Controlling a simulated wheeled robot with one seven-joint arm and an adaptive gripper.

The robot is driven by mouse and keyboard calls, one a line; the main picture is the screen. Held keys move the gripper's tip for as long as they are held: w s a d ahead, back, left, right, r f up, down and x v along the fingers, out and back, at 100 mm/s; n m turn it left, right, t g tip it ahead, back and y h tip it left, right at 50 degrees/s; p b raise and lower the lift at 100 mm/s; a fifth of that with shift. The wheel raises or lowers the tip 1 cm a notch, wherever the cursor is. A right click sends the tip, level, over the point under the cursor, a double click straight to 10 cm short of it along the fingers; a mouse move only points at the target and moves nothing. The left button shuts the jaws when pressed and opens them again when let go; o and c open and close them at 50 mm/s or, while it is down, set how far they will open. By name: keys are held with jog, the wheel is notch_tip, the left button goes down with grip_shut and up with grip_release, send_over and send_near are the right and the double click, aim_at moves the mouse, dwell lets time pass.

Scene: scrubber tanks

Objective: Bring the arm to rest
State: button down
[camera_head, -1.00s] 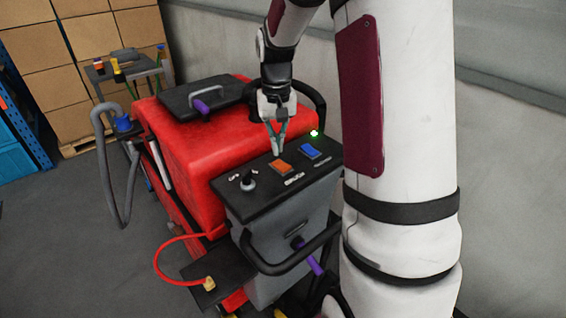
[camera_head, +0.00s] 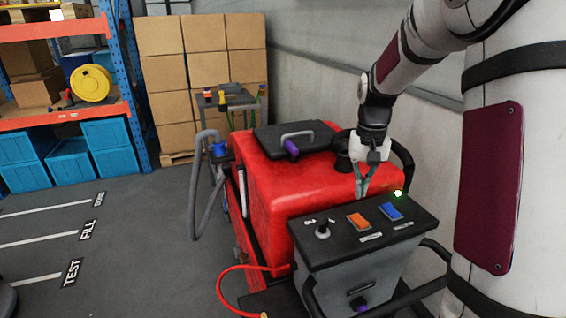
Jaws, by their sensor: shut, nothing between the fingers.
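My gripper (camera_head: 362,194) hangs from my white and maroon arm with its fingers pointing down. It is shut and empty, in front of the rear end of the red scrubber tank (camera_head: 285,185) in the picture. Its tips show just above the far edge of the black control panel (camera_head: 338,244); I cannot tell the exact gap. The panel carries an orange switch (camera_head: 357,221), a blue switch (camera_head: 390,212), a dark knob (camera_head: 323,231) and a lit green lamp (camera_head: 398,193).
A grey wall (camera_head: 325,65) runs close behind the machine. A grey cart (camera_head: 236,99) with a hose, stacked cartons (camera_head: 200,55) and a shelf (camera_head: 60,115) with blue bins stand behind. Open floor (camera_head: 130,235) with marked lanes lies left. A red hose (camera_head: 219,285) loops beside the machine.

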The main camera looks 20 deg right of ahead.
jog(key=shift+a+r, duration=0.1)
jog(key=s+a+r+n+t, duration=0.3)
jog(key=s+a+r, duration=0.7)
jog(key=a+r, duration=0.1)
jog(key=s+a+n+t, duration=0.1)
jog(key=s+a, duration=0.2)
jog(key=s, duration=0.3)
jog(key=s+a+r+n+t, duration=0.1)
jog(key=s+a, duration=0.3)
jog(key=s, duration=0.2)
jog(key=shift+r+n+t, duration=0.25)
jog(key=shift+n+t, duration=0.05)
jog(key=shift+d, duration=0.1)
